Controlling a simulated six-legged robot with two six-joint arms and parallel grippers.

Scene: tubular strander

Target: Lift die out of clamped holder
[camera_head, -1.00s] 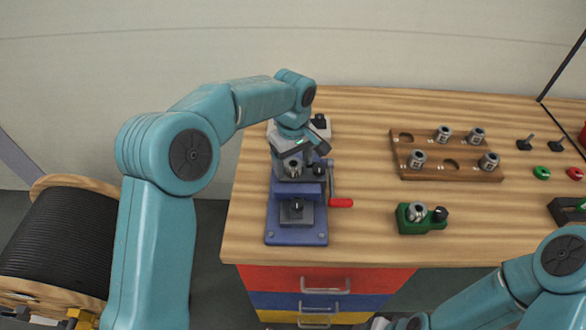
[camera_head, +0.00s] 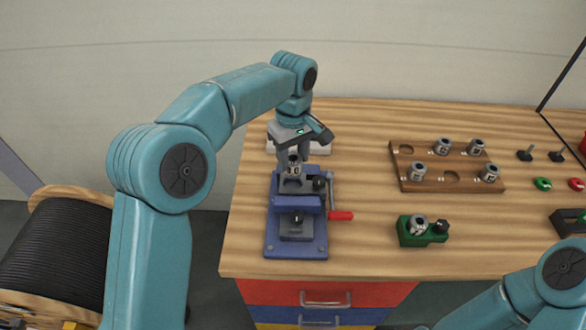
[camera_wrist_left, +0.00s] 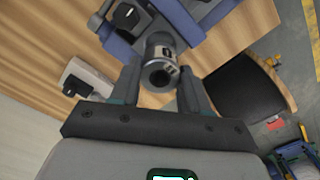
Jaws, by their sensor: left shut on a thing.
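The die (camera_head: 294,166), a small metal cylinder with a bore, is gripped upright between the fingers of my left gripper (camera_head: 295,157). It also shows in the left wrist view (camera_wrist_left: 160,66), with a finger on each side. The grey holder (camera_head: 291,187) with a black knob sits clamped in the blue vise (camera_head: 298,203), which has a red-handled crank. The die stands above the holder's top, and the holder's opening shows beneath it. My right arm shows at the lower right, but its gripper is out of frame.
To the right, a wooden rack (camera_head: 455,184) holds several dies and has empty recesses. A green holder (camera_head: 411,233) with a die stands in front of it. Green and red buttons (camera_head: 543,184) lie further right.

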